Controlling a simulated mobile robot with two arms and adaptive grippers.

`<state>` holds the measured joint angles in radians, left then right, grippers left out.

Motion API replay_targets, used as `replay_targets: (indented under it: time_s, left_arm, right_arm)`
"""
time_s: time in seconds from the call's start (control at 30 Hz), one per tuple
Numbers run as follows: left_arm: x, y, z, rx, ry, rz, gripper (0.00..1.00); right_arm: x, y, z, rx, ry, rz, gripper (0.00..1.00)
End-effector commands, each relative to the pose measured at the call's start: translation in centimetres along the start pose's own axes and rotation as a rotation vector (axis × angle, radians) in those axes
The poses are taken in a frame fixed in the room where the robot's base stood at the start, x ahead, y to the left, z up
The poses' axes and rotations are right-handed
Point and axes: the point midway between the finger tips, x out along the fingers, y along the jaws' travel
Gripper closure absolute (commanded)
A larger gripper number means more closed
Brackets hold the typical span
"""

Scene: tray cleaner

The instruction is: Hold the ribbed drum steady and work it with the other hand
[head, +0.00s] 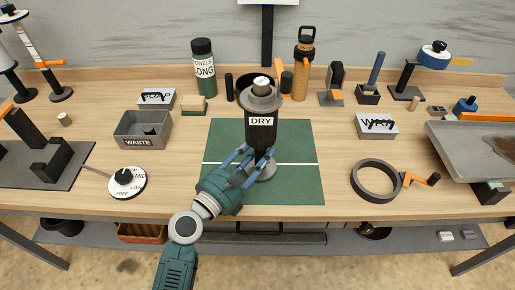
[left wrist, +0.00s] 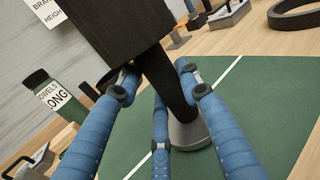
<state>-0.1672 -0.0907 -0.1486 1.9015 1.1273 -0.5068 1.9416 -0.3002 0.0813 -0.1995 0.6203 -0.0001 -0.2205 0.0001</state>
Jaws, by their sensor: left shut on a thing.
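A dark upright drum labelled DRY (head: 261,133), with a grey stepped top, stands on the green mat (head: 225,135); ribs on it cannot be made out. Below it is a dark stem on a round grey base (head: 262,170); in the left wrist view the stem (left wrist: 165,80) and base (left wrist: 190,132) show under a dark body (left wrist: 115,30). My left gripper (head: 256,160) comes from the front, its blue fingers shut around the stem just under the drum. It also shows in the left wrist view (left wrist: 158,85). My right gripper is not in view.
A grey WASTE bin (head: 130,137) and a dial (head: 127,182) lie left. A grey ring (head: 357,184) with an orange-handled crank (head: 421,180) lies right. A tray (head: 455,150) is at far right. Bottles (head: 203,68) stand behind. The mat's right part is clear.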

Motion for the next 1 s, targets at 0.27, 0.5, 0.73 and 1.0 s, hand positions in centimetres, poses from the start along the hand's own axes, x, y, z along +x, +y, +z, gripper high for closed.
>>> replay_targets:
  time_s: [0.27,0.5,0.73,1.0]
  left_arm:
    - [0.04,0.03,-0.21,0.000,-0.005,0.001,1.00]
    - [0.04,0.03,-0.25,-0.001,-0.006,0.001,1.00]
    - [0.04,0.03,-0.50,-0.001,-0.005,0.001,1.00]
    - [0.05,0.03,-0.85,-0.001,-0.006,0.001,1.00]
  right_arm:
    - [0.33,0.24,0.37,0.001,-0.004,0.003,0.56]
    - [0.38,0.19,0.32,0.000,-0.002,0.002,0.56]
    - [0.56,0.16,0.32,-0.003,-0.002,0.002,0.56]
    - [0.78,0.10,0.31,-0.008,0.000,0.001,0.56]
